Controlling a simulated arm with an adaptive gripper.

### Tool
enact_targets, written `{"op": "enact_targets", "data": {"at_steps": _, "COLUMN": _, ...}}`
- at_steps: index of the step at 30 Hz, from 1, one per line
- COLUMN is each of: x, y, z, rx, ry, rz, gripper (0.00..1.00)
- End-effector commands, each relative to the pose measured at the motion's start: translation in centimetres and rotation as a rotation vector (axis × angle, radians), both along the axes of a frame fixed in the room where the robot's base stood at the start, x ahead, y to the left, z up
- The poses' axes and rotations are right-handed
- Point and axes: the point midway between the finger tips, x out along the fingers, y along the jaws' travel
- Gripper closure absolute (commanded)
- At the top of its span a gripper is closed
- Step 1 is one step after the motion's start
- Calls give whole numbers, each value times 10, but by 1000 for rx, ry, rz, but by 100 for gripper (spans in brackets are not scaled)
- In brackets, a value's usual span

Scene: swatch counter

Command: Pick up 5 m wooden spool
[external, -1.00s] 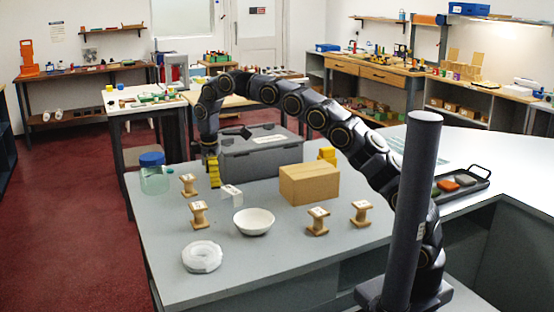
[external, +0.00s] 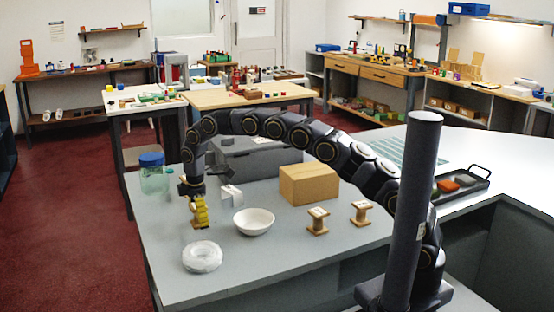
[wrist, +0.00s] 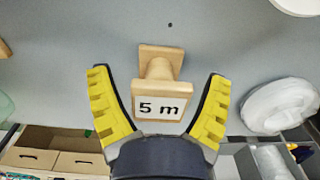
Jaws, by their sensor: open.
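The wooden spool labelled "5 m" (wrist: 160,107) is in the middle of the wrist view, its label facing me. My gripper (wrist: 158,74) is open, with one yellow-padded finger on each side of the spool and visible gaps between. In the external view my gripper (external: 200,212) is low over the left part of the grey counter and mostly hides the spool there. Whether the fingers touch the counter I cannot tell.
A white bowl (external: 253,221) and a white ring-shaped roll (external: 202,257) lie nearby. Two other spools (external: 318,221) (external: 360,213) stand to the right, before a cardboard box (external: 309,184). A blue-lidded jar (external: 153,175) and a white card holder (external: 231,194) are near my gripper.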

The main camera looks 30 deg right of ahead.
Motion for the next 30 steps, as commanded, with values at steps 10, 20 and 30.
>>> {"op": "enact_targets", "data": {"at_steps": 10, "x": 0, "y": 0, "z": -1, "rx": 1, "ry": -1, "rz": 0, "gripper": 73}}
{"op": "enact_targets", "data": {"at_steps": 20, "x": 0, "y": 0, "z": -1, "rx": 1, "ry": -1, "rz": -1, "gripper": 88}}
{"op": "enact_targets", "data": {"at_steps": 30, "x": 1, "y": -1, "z": 17, "rx": 1, "ry": -3, "rz": -2, "gripper": 88}}
